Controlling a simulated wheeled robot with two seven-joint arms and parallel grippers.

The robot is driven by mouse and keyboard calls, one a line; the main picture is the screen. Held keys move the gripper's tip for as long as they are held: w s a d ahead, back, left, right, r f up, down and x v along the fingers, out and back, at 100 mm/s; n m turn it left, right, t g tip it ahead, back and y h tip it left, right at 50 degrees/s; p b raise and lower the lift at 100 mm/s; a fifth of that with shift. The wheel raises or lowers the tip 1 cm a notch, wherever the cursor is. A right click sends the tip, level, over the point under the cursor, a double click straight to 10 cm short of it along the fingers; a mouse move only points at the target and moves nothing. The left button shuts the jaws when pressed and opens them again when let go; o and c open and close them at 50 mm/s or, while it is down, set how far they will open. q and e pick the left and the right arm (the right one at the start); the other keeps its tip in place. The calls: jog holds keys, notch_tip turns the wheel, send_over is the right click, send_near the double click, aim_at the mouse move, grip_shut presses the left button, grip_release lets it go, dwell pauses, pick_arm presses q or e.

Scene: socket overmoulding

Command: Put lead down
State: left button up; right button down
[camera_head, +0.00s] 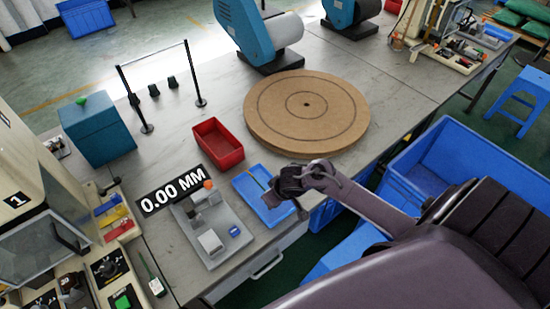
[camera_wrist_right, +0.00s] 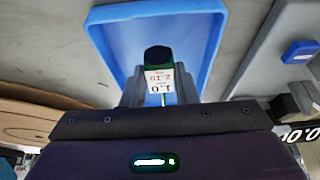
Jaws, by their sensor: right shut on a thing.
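My right gripper (camera_head: 268,200) is over the shallow blue tray (camera_head: 245,181) near the table's front edge. In the right wrist view, my right gripper (camera_wrist_right: 158,92) is shut on the lead (camera_wrist_right: 157,60), whose dark round end and green body with a white printed label show between the fingers. The blue tray (camera_wrist_right: 115,38) lies behind the lead in that view. I cannot tell whether the lead touches the tray floor. In the head view the lead is mostly hidden by the gripper. My left gripper is not in view.
A red bin (camera_head: 218,146) stands behind the tray, and a round brown turntable (camera_head: 306,108) stands to its right. A grey measuring fixture (camera_head: 212,238) sits left of the tray. Large blue crates (camera_head: 432,165) stand beside the table.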

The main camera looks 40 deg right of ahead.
jog(key=shift+f, duration=0.75)
jog(key=shift+f, duration=0.15)
jog(key=c, duration=1.1)
grip_release()
jog(key=shift+c, duration=0.2)
jog(key=shift+r, duration=0.2)
jog(key=p+v, duration=0.3)
jog(key=v, duration=0.9)
